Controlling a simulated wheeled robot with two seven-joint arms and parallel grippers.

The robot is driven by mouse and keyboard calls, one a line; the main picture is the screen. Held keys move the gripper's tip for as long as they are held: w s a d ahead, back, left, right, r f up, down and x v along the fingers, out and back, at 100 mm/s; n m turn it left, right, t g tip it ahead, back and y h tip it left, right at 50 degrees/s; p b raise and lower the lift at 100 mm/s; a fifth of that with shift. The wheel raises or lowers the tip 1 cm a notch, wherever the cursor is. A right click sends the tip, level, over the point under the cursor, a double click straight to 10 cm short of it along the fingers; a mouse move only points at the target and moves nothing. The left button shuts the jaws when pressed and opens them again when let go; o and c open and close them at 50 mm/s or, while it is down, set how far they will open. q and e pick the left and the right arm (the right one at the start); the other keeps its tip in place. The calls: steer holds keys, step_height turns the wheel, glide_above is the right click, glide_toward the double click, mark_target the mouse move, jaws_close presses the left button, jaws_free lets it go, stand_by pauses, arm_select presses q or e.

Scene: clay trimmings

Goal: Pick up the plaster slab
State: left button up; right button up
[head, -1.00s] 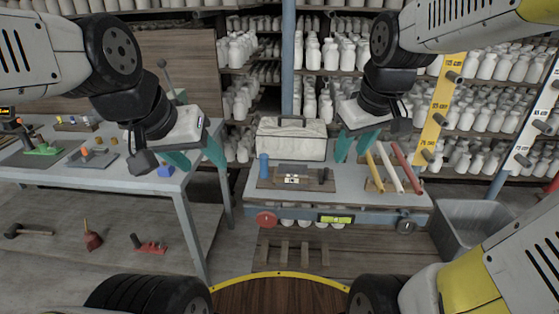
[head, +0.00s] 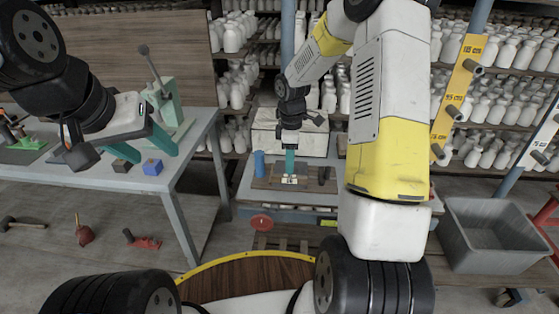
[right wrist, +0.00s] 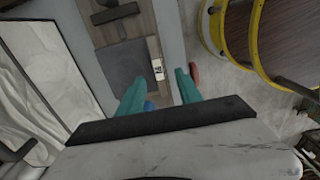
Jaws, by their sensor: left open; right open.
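A flat grey slab (head: 277,171), apparently the plaster slab, lies on a wooden board (head: 257,184) on the small bench. A white label tag (right wrist: 157,69) is at the slab's edge. The slab also shows in the right wrist view (right wrist: 125,68). My right gripper (head: 290,176) is open and points down over the slab. In the right wrist view its fingers (right wrist: 160,76) are on either side of the tag's edge of the slab; I cannot tell whether they touch.
A white, wrinkled block (head: 268,138) stands behind the board. A blue cylinder (head: 259,163) stands beside the board's left end, and a dark block (head: 324,175) is at its right. Shelves of white bottles fill the back. A grey bin (head: 490,240) is at right.

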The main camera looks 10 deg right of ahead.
mark_target(290, 176)
step_height(290, 176, down, 6)
steer(key=shift+w+r, duration=0.1)
steer(key=shift+r, duration=0.05)
steer(key=shift+d, duration=0.1)
jaws_close()
steer(key=shift+r, duration=0.1)
stand_by(1.3)
